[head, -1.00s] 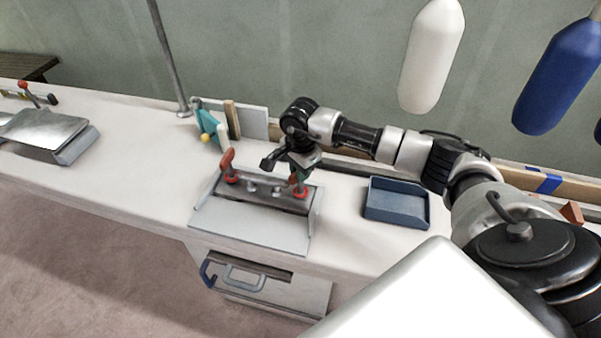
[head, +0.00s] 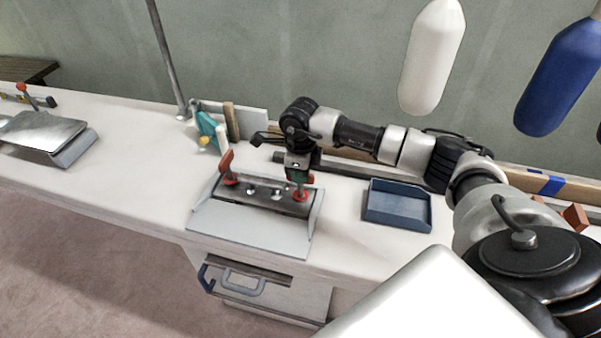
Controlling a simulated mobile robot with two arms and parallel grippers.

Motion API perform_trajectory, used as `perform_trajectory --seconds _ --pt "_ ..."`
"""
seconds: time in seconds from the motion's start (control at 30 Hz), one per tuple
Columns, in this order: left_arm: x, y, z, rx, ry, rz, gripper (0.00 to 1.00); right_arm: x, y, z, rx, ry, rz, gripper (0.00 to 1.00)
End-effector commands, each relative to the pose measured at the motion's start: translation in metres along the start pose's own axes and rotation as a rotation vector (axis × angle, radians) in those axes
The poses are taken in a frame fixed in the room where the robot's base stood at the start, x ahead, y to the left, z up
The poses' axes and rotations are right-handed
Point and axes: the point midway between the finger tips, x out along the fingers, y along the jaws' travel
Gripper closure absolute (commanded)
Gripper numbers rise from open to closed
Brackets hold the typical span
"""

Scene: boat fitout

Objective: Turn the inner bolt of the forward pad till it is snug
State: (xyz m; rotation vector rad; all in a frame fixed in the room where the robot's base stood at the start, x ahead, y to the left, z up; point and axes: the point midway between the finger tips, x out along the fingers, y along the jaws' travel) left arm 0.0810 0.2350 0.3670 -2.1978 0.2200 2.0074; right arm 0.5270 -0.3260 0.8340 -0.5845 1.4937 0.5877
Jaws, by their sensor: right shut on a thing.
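A grey metal fixture (head: 255,228) stands on the white bench, with a bar along its back. Two small silver bolt heads (head: 250,191) (head: 277,195) show on the bar. A red-handled clamp (head: 227,162) stands at the bar's left end, and a red collar (head: 300,196) shows at its right end. My right gripper (head: 298,175) points down over the right end, shut on a small dark green piece just above the collar. The fingers hide most of that piece, and I cannot tell which bolt lies under it. My left gripper is not in view.
A blue open tray (head: 397,216) is right of the fixture. A teal piece (head: 207,128) and upright boards stand behind it. A metal plate on a block (head: 45,135) is far left. White and blue fenders (head: 432,60) hang above my right arm.

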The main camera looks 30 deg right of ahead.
Motion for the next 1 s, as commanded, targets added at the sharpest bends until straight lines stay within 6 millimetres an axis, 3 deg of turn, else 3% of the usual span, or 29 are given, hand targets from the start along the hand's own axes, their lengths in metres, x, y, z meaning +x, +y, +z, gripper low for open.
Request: perform_trajectory --seconds 0.4,0.97,1.0 --pt "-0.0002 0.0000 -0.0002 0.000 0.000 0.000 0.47 -0.0066 -0.0041 0.0017 0.195 -0.013 -0.009 1.00" --pt "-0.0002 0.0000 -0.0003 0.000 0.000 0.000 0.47 -0.0065 -0.0043 0.0016 0.222 -0.014 -0.010 1.00" --pt "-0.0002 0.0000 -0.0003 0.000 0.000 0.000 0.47 -0.0064 -0.0042 0.0015 0.222 -0.013 -0.010 0.81"
